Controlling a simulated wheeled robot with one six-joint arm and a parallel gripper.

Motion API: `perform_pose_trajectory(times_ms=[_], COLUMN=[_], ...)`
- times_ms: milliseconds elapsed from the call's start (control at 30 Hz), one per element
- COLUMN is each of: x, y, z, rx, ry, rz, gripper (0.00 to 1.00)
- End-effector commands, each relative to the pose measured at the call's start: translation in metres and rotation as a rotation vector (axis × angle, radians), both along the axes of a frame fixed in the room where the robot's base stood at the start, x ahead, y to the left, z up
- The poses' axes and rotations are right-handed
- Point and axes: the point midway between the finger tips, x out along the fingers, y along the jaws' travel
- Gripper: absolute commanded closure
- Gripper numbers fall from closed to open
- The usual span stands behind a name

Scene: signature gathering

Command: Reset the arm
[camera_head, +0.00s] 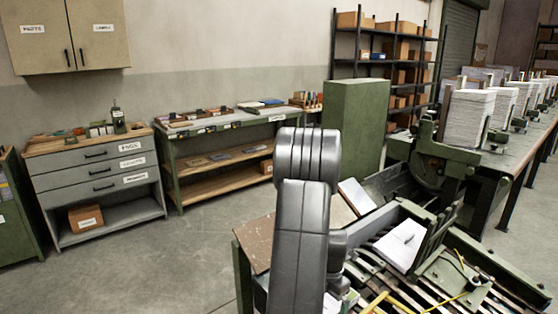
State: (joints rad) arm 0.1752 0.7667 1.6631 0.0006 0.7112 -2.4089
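My grey arm (302,220) rises from the bottom middle of the head view, with a ribbed rounded joint (307,158) at its top. A darker part of the arm shows low on its right side. My gripper cannot be made out; it is hidden behind the arm or out of view.
Just beyond the arm stands a green machine (440,262) with slats, a white paper block (402,246) and a brown board (268,245). A green cabinet (353,125), workbench (215,136) and drawer unit (98,180) line the wall. Paper stacks (468,118) stand right. Left floor is clear.

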Motion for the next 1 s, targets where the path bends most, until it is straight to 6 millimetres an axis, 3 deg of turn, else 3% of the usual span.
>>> perform_pose_trajectory(times_ms=[67, 100, 300, 667, 867, 1000], x=[-0.001, 0.001, 0.000, 0.000, 0.000, -0.001], y=[0.000, 0.000, 0.000, 0.000, 0.000, 0.000], z=[-0.017, -0.002, 0.016, 0.020, 0.015, -0.001], rx=[0.000, 0.000, 0.000, 0.000, 0.001, 0.001], ry=[0.003, -0.003, -0.003, 0.000, 0.001, 0.003], rz=[0.000, 0.000, 0.000, 0.000, 0.000, 0.000], gripper=[0.01, 0.01, 0.01, 0.01, 0.01, 0.01])
